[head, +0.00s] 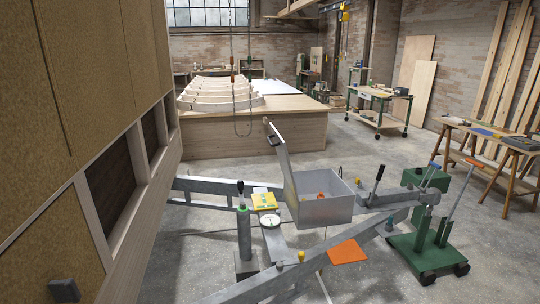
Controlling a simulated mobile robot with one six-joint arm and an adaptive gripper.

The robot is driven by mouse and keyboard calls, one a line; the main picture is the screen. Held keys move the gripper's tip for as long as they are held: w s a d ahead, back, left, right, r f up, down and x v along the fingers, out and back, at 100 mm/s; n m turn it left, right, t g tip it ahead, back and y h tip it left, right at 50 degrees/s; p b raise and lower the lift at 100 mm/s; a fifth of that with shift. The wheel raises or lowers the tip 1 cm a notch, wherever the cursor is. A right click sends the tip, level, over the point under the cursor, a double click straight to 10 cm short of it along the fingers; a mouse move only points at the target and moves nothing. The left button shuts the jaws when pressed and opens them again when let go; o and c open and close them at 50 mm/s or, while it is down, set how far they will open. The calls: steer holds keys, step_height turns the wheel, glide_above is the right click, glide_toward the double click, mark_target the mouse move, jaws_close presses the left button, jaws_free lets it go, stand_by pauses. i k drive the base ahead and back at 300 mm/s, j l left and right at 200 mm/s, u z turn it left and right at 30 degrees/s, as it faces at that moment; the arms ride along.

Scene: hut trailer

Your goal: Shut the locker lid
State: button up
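The locker is a grey metal box (325,211) on the trailer's drawbar frame, a little right of centre in the head view. Its lid (281,160) stands open, raised steeply from the box's left side and leaning left. The lid is seen nearly edge-on, with a dark fitting (273,141) near its upper part. The box is open at the top, and small orange and yellowish items (320,195) show inside. The box's floor is mostly hidden. My gripper is not in view.
A trailer wall (80,120) fills the left. A jack post (243,230), a yellow item (264,201) and a white round dial (269,220) are left of the locker. An orange cloth (346,252) lies in front. A green wheeled jack (428,250) stands right. Concrete floor lies beyond.

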mark_target(279, 144)
steer(key=j+z, duration=0.1)
steer(key=j, duration=0.35)
steer(key=i+j, duration=0.1)
steer(key=j, duration=0.35)
steer(key=i+j+z, duration=0.2)
steer(key=i, duration=0.25)
steer(key=i+z, duration=0.2)
steer(key=i, duration=0.25)
steer(key=i+j+z, duration=0.2)
steer(key=i, duration=0.25)
steer(key=i+j+z, duration=0.2)
steer(key=i+j, duration=0.2)
